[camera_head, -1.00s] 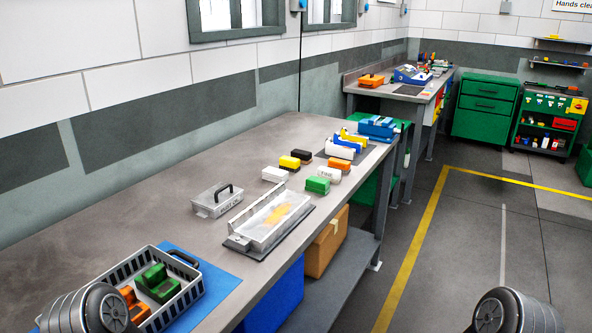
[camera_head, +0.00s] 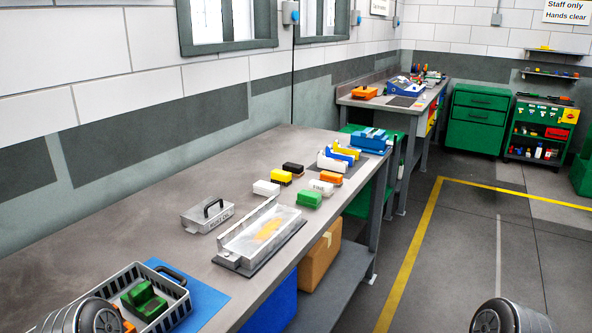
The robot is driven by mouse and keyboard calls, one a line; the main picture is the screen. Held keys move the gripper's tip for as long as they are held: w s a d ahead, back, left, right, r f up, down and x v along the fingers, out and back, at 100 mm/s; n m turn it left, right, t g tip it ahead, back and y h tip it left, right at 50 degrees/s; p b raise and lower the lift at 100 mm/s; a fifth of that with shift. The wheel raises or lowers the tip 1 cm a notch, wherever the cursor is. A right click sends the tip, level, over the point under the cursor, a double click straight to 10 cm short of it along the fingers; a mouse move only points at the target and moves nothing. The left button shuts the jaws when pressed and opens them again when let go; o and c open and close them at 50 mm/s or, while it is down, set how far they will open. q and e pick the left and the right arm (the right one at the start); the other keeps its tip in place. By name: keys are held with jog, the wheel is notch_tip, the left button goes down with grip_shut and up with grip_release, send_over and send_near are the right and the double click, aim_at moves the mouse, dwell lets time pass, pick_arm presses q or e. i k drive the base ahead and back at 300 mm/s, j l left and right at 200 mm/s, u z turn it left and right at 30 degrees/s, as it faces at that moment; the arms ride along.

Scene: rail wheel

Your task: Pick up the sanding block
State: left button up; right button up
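Several small two-tone blocks sit in a group on the long grey workbench (camera_head: 150,225): a white block (camera_head: 266,188), a yellow-and-black block (camera_head: 281,177), a black-and-brown block (camera_head: 293,168), a green-and-white block (camera_head: 309,199), a white block with dark lettering (camera_head: 321,187) and an orange-and-white block (camera_head: 330,178). I cannot tell from this view which one is the sanding block. Neither gripper is in view. Only rounded grey parts of my arms show at the bottom left and bottom right edges, well away from the blocks.
A clear-lidded tray (camera_head: 262,238) and a grey metal box with a handle (camera_head: 208,216) lie nearer than the blocks. A grey basket (camera_head: 179,299) on a blue mat (camera_head: 208,301) holds a green part. A blue vise (camera_head: 370,140) stands at the bench's far end. The floor at right is clear.

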aim_at(297, 170)
jog(key=i+l, duration=0.45)
jog(key=l, duration=0.2)
jog(key=i+l, duration=0.5)
jog(key=l, duration=0.15)
jog(key=i+l, duration=0.45)
jog(key=l, duration=0.25)
jog(key=i+l+z, duration=0.1)
jog(key=i+l, duration=0.4)
jog(key=l, duration=0.15)
